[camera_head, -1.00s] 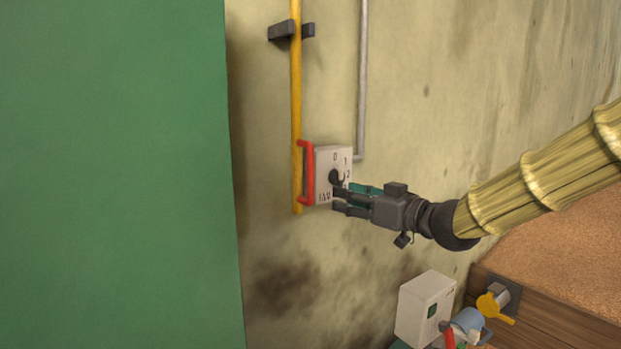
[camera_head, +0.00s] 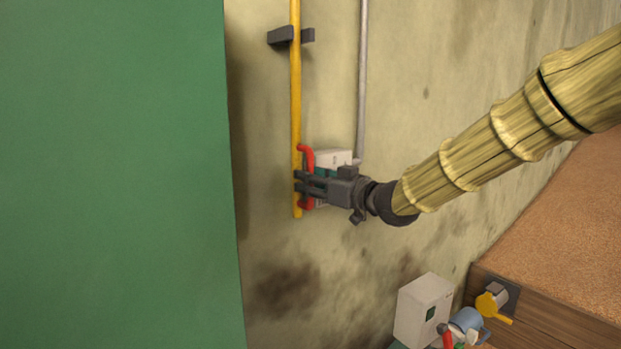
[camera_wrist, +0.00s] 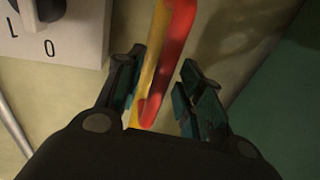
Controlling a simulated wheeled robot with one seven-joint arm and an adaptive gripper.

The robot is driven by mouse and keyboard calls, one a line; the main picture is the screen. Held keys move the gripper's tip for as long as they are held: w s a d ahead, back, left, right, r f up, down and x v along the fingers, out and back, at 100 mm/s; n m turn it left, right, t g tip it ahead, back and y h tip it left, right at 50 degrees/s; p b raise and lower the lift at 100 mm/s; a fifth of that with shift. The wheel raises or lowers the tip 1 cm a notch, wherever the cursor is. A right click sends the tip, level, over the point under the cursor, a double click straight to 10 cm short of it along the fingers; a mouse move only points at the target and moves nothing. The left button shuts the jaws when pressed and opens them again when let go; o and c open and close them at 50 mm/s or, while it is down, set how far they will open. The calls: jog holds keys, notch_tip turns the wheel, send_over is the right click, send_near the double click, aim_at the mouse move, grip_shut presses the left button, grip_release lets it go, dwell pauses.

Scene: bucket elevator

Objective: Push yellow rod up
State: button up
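The yellow rod (camera_head: 296,95) runs upright along the wall, with a red handle (camera_head: 306,154) fixed to its lower end. My gripper (camera_head: 299,186) is at the handle, over its middle part, reaching in from the right. In the wrist view my gripper (camera_wrist: 160,92) is open, with the red handle (camera_wrist: 178,55) and the yellow rod (camera_wrist: 153,65) between its fingers. A gap shows between the handle and the right finger. The handle's middle is hidden behind the fingers in the head view.
A white switch box (camera_head: 333,158) with a dark knob sits right of the handle, partly behind my gripper. A dark bracket (camera_head: 290,36) holds the rod higher up. A grey pipe (camera_head: 362,80) runs beside it. A green panel (camera_head: 115,175) stands to the left.

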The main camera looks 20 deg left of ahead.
jog(key=shift+w+a, duration=0.1)
jog(key=shift+a, duration=0.15)
jog(key=shift+c, duration=0.3)
grip_shut()
